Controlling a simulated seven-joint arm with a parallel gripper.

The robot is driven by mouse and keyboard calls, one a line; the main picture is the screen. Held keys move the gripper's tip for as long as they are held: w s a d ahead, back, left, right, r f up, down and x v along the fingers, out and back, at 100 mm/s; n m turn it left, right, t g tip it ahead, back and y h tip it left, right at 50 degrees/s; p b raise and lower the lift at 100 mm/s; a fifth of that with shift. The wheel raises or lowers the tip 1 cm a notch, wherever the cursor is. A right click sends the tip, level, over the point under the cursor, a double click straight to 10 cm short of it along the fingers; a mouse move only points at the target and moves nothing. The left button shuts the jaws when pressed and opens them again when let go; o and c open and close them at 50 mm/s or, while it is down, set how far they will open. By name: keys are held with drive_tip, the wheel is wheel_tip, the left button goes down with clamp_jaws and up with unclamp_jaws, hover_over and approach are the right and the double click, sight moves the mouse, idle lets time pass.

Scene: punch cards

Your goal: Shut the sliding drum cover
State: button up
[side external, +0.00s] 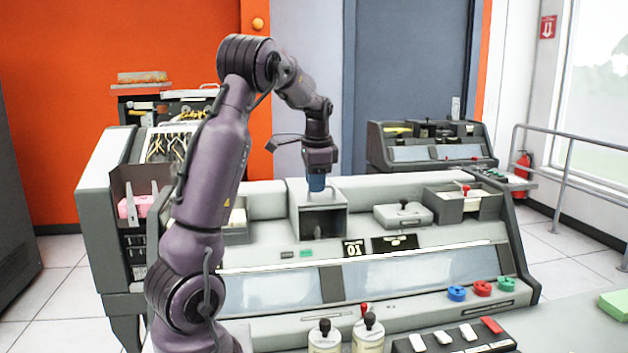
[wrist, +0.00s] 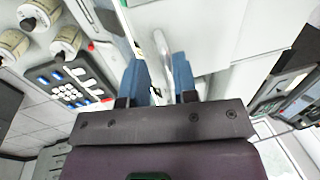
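The drum housing is a pale grey box (side external: 299,222) on the console with a dark opening in its front. A light cover panel (wrist: 195,35) with a pale rounded bar handle (wrist: 161,48) shows in the wrist view. My gripper (side external: 316,188) points down over the top of the box, its blue fingertips close to the handle. In the wrist view my gripper (wrist: 160,75) has its two blue fingers apart, with the handle running between them. A gap shows beside the left finger; contact on the right cannot be told.
A small grey unit with a black knob (side external: 403,214) and an open bin (side external: 465,203) stand to the right of the box. Coloured knobs (side external: 482,289) line the console's front right. Two black-knobbed canisters (side external: 368,335) stand in front.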

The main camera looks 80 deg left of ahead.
drive_tip(key=shift+o, duration=0.5)
drive_tip(key=shift+a, duration=0.1)
drive_tip(key=shift+r, duration=0.35)
wheel_tip(320, 180, up, 12)
drive_tip(key=d, duration=0.2)
drive_tip(key=shift+d, duration=0.3)
